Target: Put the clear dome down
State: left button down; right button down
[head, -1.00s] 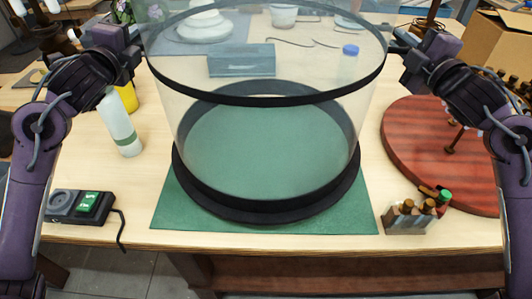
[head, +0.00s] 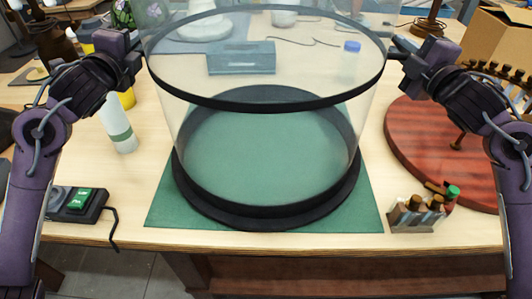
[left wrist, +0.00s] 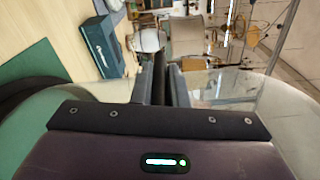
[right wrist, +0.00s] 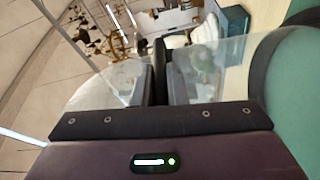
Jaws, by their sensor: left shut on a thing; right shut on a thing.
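The clear dome (head: 262,135) is a large see-through cylinder with a black band (head: 265,104) around its middle and a wide black ring (head: 265,217) at its bottom. It stands upright over the green mat (head: 365,215). I cannot tell whether the ring touches the mat. My left gripper (head: 142,60) is shut on the dome's left side at the band, and my right gripper (head: 392,53) is shut on its right side. The left wrist view shows the jaws (left wrist: 165,82) closed at the clear wall. The right wrist view shows the same for the right jaws (right wrist: 160,78).
A white bottle (head: 119,128) and a switch box (head: 78,203) with a cable are left of the mat. A red-brown round board (head: 430,150) and a small rack of bottles (head: 415,215) are at the right. A blue-grey box (head: 241,58) shows behind the dome.

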pick_arm(q)
jog(key=shift+f+b, duration=0.35)
jog(key=shift+b, duration=0.05)
pick_arm(e)
jog(key=shift+d+f, duration=0.1)
jog(key=shift+f, duration=0.3)
pick_arm(q)
jog(key=c, duration=1.8)
grip_release()
jog(key=shift+f, duration=0.25)
jog(key=shift+c, duration=0.2)
pick_arm(e)
jog(key=c, duration=1.9)
grip_release()
jog(key=shift+f, duration=0.25)
pick_arm(q)
jog(key=o, duration=0.4)
jog(key=shift+s+r, duration=0.15)
jog(key=shift+s, duration=0.05)
pick_arm(e)
jog(key=o, duration=0.4)
jog(key=shift+s+r, duration=0.15)
jog(key=shift+s, duration=0.05)
jog(key=shift+o, duration=0.2)
pick_arm(q)
jog(key=shift+w, duration=0.1)
pick_arm(e)
jog(key=shift+w, duration=0.1)
